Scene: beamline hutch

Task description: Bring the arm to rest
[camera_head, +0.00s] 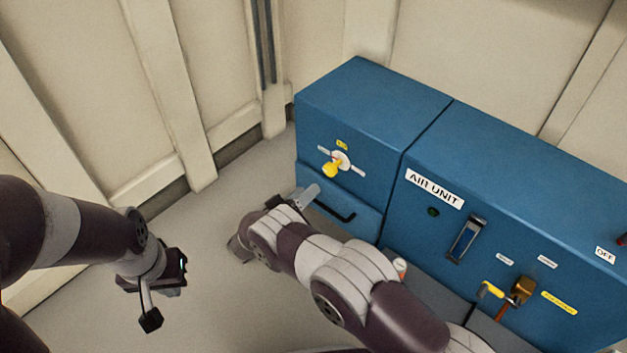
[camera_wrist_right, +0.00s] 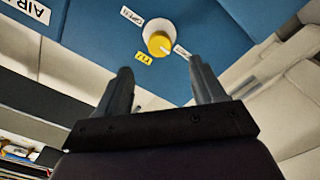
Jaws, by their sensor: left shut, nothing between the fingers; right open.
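My right arm (camera_head: 345,275) reaches in from the lower right, in front of the blue cabinet. Its gripper (camera_head: 303,196) is by the cabinet's left section, below a yellow knob (camera_head: 332,169) on a white round plate. In the right wrist view, the gripper (camera_wrist_right: 160,85) has its two fingers apart with nothing between them. The yellow knob (camera_wrist_right: 158,42) shows beyond the fingertips, apart from them. My left gripper (camera_head: 150,320) hangs at the lower left over open floor, shut and empty, away from the cabinet.
The blue cabinet (camera_head: 375,98) fills the right side. Pale walls (camera_head: 90,90) stand behind; the floor (camera_head: 215,220) between is clear.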

